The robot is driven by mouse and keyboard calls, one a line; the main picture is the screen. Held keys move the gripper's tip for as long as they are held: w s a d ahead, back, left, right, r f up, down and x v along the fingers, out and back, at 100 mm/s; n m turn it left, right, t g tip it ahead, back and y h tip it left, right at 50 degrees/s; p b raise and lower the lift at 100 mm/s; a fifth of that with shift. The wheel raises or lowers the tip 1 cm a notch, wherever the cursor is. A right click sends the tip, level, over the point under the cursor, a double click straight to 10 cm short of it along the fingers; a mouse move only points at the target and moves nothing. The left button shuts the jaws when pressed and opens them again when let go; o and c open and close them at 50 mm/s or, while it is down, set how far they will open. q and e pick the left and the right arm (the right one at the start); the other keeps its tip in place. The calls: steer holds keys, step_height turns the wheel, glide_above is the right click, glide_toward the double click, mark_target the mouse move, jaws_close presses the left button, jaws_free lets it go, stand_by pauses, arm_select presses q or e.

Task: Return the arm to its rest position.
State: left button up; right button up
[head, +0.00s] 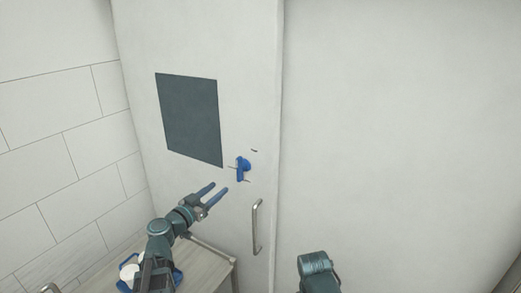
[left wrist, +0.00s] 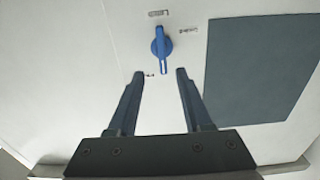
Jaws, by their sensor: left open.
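My left gripper (head: 220,192) is raised in front of a white cabinet front, with its two fingers apart and nothing between them. In the left wrist view its fingertips (left wrist: 160,73) show open just below a blue knob (left wrist: 161,48). The blue knob also shows in the head view (head: 242,168), up and to the right of the fingers, and a gap shows between them. Small dark marks surround the knob. Only a rounded part of my right arm (head: 314,263) shows at the bottom; its gripper is out of view.
A dark rectangular panel (head: 190,118) is on the cabinet front, left of the knob. A metal handle (head: 257,228) is below right. A wooden-topped surface (head: 215,262) with white and blue items (head: 130,270) is under my left arm. A tiled wall stands left.

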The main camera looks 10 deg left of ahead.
arm_select(q)
steer(key=s+d+f+m+g+h+b, duration=0.15)
steer(key=s+d+f+g+b, duration=0.3)
steer(key=d+f, duration=0.65)
steer(key=s+d+f+m+g+h+b, duration=0.15)
steer(key=s+d+f+g+b, duration=0.35)
steer(key=d+f, duration=0.55)
steer(key=s+f+n+g+y+b, duration=0.3)
steer(key=s+f+g+y+b, duration=0.5)
steer(key=s+f, duration=0.6)
step_height(320, 180, down, 4)
steer(key=y, duration=0.2)
steer(key=shift+s+a+y, duration=0.15)
steer(key=shift+s+y, duration=0.05)
steer(key=shift+y, duration=0.1)
steer(key=shift+o, duration=0.2)
steer(key=shift+f, duration=0.1)
